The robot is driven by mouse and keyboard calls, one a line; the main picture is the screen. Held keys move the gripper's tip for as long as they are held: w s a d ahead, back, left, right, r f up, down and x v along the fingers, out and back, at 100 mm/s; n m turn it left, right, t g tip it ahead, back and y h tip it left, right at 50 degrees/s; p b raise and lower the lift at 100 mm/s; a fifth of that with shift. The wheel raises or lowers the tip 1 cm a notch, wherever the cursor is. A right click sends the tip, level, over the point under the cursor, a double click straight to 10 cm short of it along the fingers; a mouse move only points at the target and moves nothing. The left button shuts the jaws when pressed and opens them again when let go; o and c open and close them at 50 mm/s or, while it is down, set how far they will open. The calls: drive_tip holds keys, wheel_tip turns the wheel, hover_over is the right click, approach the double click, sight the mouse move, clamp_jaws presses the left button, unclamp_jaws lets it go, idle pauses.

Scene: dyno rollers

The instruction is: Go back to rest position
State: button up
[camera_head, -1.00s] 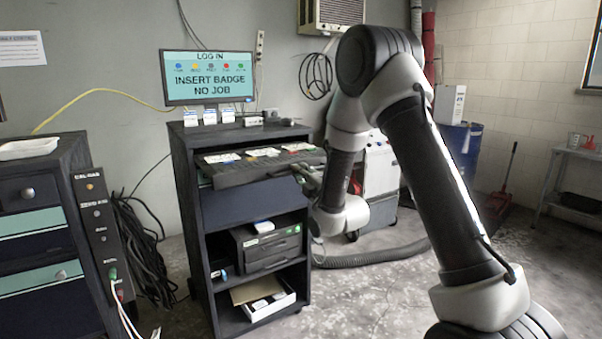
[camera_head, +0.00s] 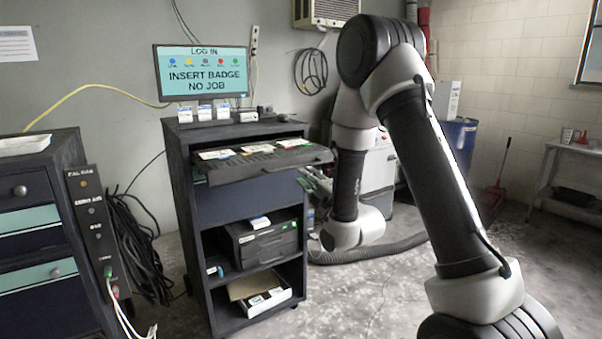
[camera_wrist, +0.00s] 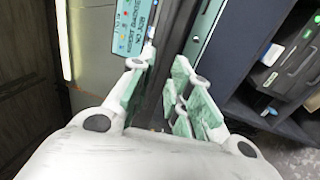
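My arm reaches in from the right of the head view, bent at the elbow. My gripper (camera_head: 312,183) is beside the right side of the dark cabinet (camera_head: 247,207), just below the corner of its pulled-out keyboard tray (camera_head: 262,167). It is small there and partly lost against the background. In the wrist view my gripper (camera_wrist: 158,84) shows its green-padded fingers spread, with a gap between them and nothing held.
A monitor (camera_head: 202,72) reading "INSERT BADGE NO JOB" stands on the cabinet. A black printer-like box (camera_head: 265,243) and an open carton (camera_head: 259,293) sit on its shelves. A blue drum (camera_head: 459,146) and a metal table (camera_head: 574,150) stand at the right. Floor right of the cabinet is partly clear.

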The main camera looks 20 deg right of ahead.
drive_tip(key=shift+s+d, duration=0.1)
drive_tip(key=shift+s, duration=0.25)
